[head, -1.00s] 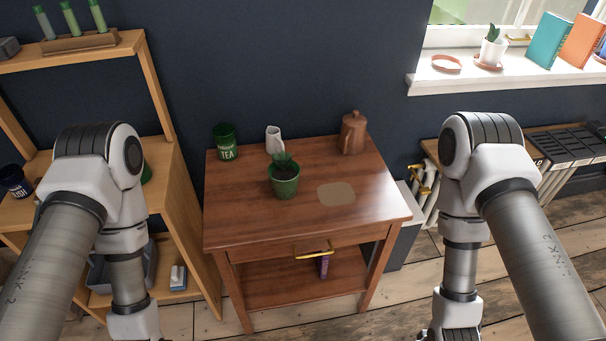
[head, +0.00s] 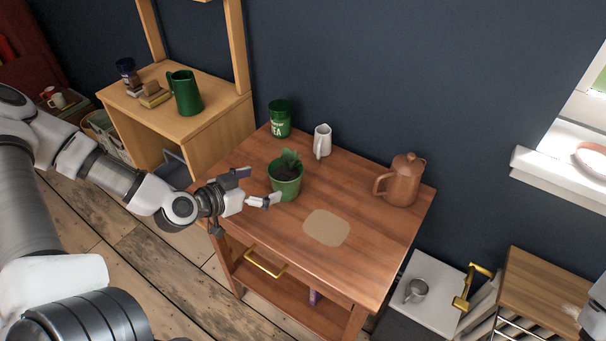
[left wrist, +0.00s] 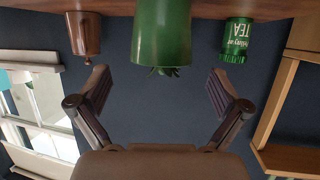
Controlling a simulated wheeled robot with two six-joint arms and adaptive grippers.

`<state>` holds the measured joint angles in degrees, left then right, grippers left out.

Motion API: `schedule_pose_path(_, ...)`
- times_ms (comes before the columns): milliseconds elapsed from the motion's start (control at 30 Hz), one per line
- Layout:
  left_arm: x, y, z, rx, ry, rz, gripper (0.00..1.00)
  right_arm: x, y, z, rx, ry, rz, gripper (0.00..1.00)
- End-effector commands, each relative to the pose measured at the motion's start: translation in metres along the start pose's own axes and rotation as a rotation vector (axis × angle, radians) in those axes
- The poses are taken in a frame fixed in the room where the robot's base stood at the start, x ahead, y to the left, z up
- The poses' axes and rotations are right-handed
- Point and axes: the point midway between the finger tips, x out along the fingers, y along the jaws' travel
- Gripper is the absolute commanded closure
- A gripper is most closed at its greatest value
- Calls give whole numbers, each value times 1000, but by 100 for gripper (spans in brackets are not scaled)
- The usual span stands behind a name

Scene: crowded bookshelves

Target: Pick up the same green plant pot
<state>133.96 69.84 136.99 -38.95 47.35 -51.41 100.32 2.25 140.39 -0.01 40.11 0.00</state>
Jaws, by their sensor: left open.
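The green plant pot (head: 286,188), with dark soil and a small leafy plant, stands upright on the wooden side table (head: 370,240). My left gripper (head: 257,187) is open and empty at the table's left side, with its fingers pointing at the pot. In the left wrist view, which is upside down, the pot (left wrist: 161,32) appears at the top centre, beyond the gap between the open fingers (left wrist: 160,80). Whether a finger touches the pot cannot be told. The right gripper is not in view.
A green tea tin (head: 280,119) and a white jug (head: 322,142) stand behind the pot. A brown coffee pot (head: 402,180) stands at the right. A tan patch (head: 326,228) marks the tabletop. A wooden shelf (head: 205,124) holding a green pitcher (head: 185,94) stands left.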

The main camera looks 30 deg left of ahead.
Motion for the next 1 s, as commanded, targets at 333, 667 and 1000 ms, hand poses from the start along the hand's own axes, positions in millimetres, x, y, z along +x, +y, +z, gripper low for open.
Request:
schedule_pose_path(333, 28, -2, -1, 13, 17, -5, 0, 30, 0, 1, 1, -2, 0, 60)
schedule_pose_path(667, 71, -3, -3, 15, 14, -4, 0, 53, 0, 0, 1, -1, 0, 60)
schedule_pose_path(1000, 77, -4, -6, 6, 16, -5, 14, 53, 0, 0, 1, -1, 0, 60)
